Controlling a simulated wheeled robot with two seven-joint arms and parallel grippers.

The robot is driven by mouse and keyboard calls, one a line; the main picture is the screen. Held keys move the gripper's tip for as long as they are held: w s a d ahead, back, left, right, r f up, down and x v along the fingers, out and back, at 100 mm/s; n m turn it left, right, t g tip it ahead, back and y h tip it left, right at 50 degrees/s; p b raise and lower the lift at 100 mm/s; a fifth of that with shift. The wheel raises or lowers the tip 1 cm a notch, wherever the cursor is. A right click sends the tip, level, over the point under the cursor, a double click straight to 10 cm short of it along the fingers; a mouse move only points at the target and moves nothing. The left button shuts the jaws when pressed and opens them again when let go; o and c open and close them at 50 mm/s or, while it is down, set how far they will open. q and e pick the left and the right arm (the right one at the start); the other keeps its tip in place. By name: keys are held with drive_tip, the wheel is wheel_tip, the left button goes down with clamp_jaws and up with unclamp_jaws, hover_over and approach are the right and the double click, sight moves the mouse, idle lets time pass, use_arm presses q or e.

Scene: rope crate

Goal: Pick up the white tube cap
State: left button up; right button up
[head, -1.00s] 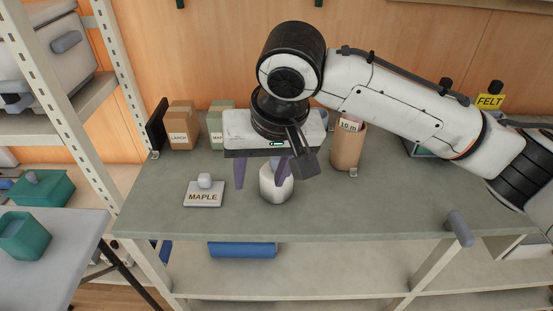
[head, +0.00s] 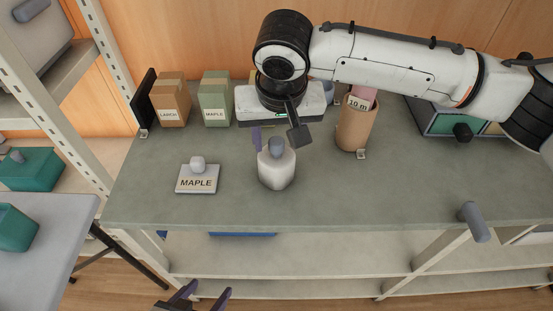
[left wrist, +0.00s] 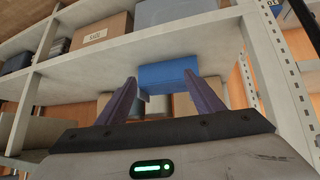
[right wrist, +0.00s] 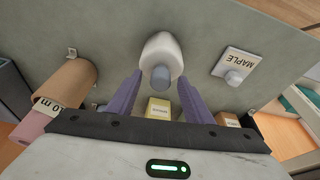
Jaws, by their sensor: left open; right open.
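A white rounded piece with a grey knob, apparently the white tube cap (head: 277,170), stands on the grey-green worktop in the head view. My right gripper (right wrist: 160,76) is open just behind it, pointing towards it. In the right wrist view the cap (right wrist: 162,48) is straight ahead, its knob between the fingertips in the picture; I cannot tell whether they touch. In the head view one right finger is mostly hidden. My left gripper (head: 209,289) is open and empty, low in front of the bench. In the left wrist view it faces a lower shelf.
A MAPLE plate (head: 197,180) with a white knob lies left of the cap. LARCH (head: 172,107) and MAPLE (head: 215,105) boxes stand behind. A cardboard tube (head: 354,130) marked 10 m is at right. A blue box (left wrist: 165,75) sits on the lower shelf.

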drive_tip(key=shift+w+f, duration=0.25)
drive_tip(key=shift+f, duration=0.45)
clamp_jaws()
drive_tip(key=shift+r, duration=0.1)
